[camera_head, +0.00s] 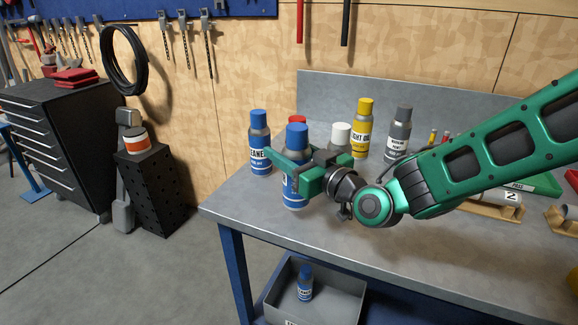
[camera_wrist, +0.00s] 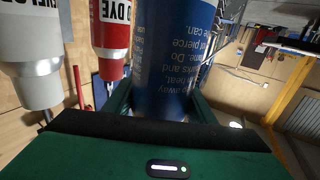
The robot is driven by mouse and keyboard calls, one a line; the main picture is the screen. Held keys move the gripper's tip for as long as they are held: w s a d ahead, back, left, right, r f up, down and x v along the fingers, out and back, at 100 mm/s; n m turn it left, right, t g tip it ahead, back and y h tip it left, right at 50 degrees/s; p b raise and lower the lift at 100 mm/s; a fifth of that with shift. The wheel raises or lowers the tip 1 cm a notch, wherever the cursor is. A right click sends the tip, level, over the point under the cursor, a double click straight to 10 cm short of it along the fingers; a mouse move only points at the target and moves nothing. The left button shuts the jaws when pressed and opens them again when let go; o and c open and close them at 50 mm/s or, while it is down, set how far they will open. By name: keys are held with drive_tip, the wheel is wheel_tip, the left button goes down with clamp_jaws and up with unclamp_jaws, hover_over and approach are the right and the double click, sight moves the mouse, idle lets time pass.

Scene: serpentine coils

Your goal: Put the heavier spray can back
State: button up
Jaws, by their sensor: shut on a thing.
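My gripper (camera_head: 292,172) is shut on a blue-capped spray can (camera_head: 295,188), which is upright near the front left of the workbench. The can's blue body fills the middle of the wrist view (camera_wrist: 175,60), between my fingers. I cannot tell whether its base touches the bench. A second blue-capped can (camera_head: 259,150) labelled cleaner stands just behind and to the left. A third blue-capped can (camera_head: 305,284) is in the grey bin under the bench. The pictures do not show which can is heavier.
A red can (camera_wrist: 110,40), a white-capped can (camera_head: 341,133), a yellow can (camera_head: 362,128) and a grey can (camera_head: 398,134) stand behind my gripper on the workbench (camera_head: 270,212). The grey bin (camera_head: 340,300) is below. Bare bench lies along the front edge.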

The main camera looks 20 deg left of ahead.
drive_tip(key=shift+f, duration=2.15)
drive_tip(key=o, duration=1.7)
drive_tip(key=shift+o, duration=0.2)
